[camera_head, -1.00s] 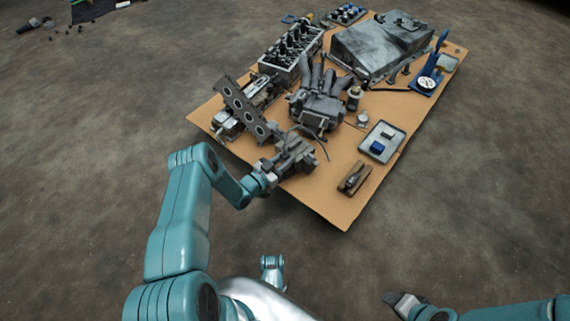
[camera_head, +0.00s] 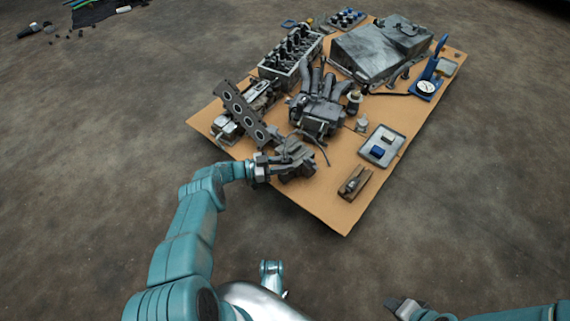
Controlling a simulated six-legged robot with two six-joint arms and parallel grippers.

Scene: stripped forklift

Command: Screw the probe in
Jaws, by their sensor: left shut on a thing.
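My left gripper (camera_head: 266,169) reaches in from the left at the near left edge of the board. It is shut on the probe, which is too small and too covered by the fingers to make out clearly. The fingers are right against the left side of a dark grey cast housing (camera_head: 293,160). Whether the probe's tip sits in a hole of the housing cannot be seen. My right gripper (camera_head: 402,305) is low at the bottom right, away from the board. Its finger opening cannot be made out.
The tan board (camera_head: 335,205) lies on a concrete floor. A manifold (camera_head: 318,112), a plate with round holes (camera_head: 240,110), a cylinder head (camera_head: 292,55) and a large grey cover (camera_head: 380,48) crowd it. A tray (camera_head: 383,146) and brown block (camera_head: 355,183) lie to the right.

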